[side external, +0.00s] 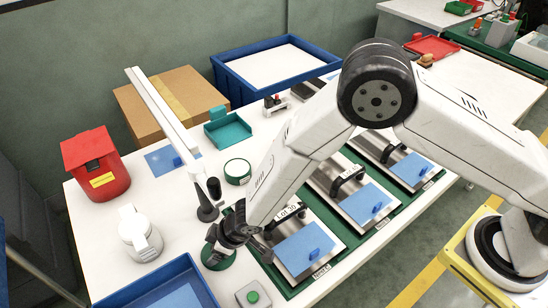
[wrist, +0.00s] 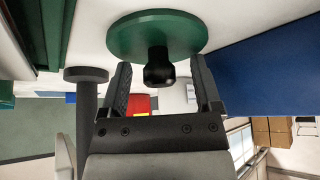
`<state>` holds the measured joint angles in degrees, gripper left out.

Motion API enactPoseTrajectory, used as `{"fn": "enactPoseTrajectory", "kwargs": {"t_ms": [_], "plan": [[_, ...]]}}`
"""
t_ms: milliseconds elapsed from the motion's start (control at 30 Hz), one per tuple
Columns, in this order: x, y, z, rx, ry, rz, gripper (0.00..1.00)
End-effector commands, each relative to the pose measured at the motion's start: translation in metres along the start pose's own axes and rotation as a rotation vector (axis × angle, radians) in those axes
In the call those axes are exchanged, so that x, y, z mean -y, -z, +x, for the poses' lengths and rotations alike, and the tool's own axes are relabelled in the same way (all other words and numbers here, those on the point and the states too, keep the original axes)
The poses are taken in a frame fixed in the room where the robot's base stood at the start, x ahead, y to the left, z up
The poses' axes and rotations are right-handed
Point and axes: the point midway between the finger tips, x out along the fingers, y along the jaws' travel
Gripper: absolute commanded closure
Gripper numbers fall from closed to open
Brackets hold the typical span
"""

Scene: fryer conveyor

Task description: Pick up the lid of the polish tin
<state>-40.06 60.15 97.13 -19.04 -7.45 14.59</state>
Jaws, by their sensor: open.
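The lid (wrist: 150,28) is a round green disc with a short black knob (wrist: 158,72) at its middle, seen close up in the wrist view. My gripper (wrist: 161,66) is open, with one finger on each side of the knob and a visible gap to each. In the side external view my gripper (side external: 217,248) is low over the green lid (side external: 221,263) near the front of the white table and hides most of it. A round green-rimmed piece with a pale top (side external: 238,171) lies farther back; I cannot tell whether it is the tin's body.
A blue tray (side external: 160,284) and a grey box with a green button (side external: 252,296) stand close to my gripper. Steel plates with blue pads (side external: 309,250) lie to the right on a green base. A lamp-like post (side external: 207,212) stands just behind. A white jar (side external: 139,235) is left.

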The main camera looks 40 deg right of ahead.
Motion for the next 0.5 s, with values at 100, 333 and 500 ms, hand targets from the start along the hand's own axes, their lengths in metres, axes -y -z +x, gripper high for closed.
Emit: {"fn": "enactPoseTrajectory", "kwargs": {"t_ms": [100,333,500], "plan": [[0.0001,0.0000,-0.0001,0.000,0.000,0.000,0.19],[0.0000,-0.0001,-0.0002,0.000,0.000,0.000,0.19],[0.0000,-0.0001,-0.0003,0.000,0.000,0.000,0.66]]}}
